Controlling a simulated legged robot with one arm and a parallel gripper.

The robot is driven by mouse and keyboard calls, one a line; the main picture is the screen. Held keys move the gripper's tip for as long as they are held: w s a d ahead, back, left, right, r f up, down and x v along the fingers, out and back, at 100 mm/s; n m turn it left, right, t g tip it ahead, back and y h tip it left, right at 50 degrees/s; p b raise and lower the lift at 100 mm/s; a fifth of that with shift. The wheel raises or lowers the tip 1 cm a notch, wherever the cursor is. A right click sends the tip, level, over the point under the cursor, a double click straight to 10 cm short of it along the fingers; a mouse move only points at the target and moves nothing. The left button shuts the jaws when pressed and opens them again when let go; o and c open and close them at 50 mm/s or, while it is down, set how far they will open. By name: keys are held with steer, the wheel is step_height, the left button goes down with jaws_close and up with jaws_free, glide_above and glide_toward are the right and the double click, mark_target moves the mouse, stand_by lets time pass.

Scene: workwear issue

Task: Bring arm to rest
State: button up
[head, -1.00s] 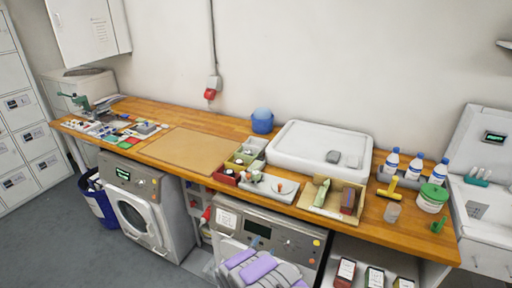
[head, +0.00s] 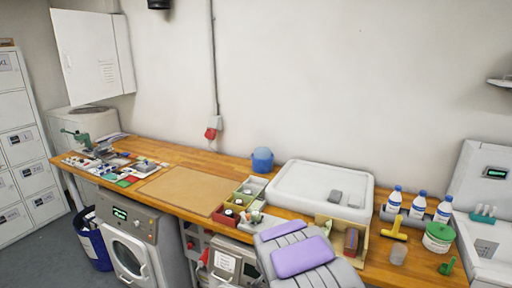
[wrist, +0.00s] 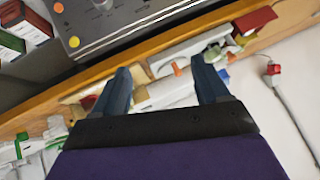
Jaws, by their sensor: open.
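My arm, grey with purple pads, rises from the bottom centre of the head view and covers part of the counter front. My gripper (wrist: 160,90) shows in the wrist view with two dark blue fingers spread apart. Nothing is between the fingers that I can see as held. Beyond them are the counter edge and a white tray (wrist: 190,48) with small items. In the head view the fingers are not visible, hidden by the arm.
The wooden counter (head: 215,164) holds a brown mat (head: 188,188), a white basin (head: 300,206), a blue bucket (head: 262,162), compartment boxes (head: 230,207), several bottles (head: 418,206) and a yellow tool (head: 395,229). A washing machine (head: 128,250) stands below. A wall cabinet (head: 90,55) hangs at left.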

steer(key=s+d+r+n+g, duration=0.2)
steer(key=s+r+g, duration=0.1)
steer(key=s, duration=1.3)
steer(key=s+d+r+n+g+b, duration=0.1)
steer(key=s+r, duration=0.5)
steer(key=s, duration=1.1)
steer(key=s+d+r+n+g, duration=0.2)
steer(key=s+d+r+g, duration=0.2)
steer(key=s, duration=1.3)
steer(key=shift+s+d+r+n+g, duration=0.2)
steer(key=shift+d+r+n+g, duration=0.3)
steer(key=shift+g, duration=0.7)
steer(key=shift+f, duration=0.1)
steer(key=shift+c, duration=0.3)
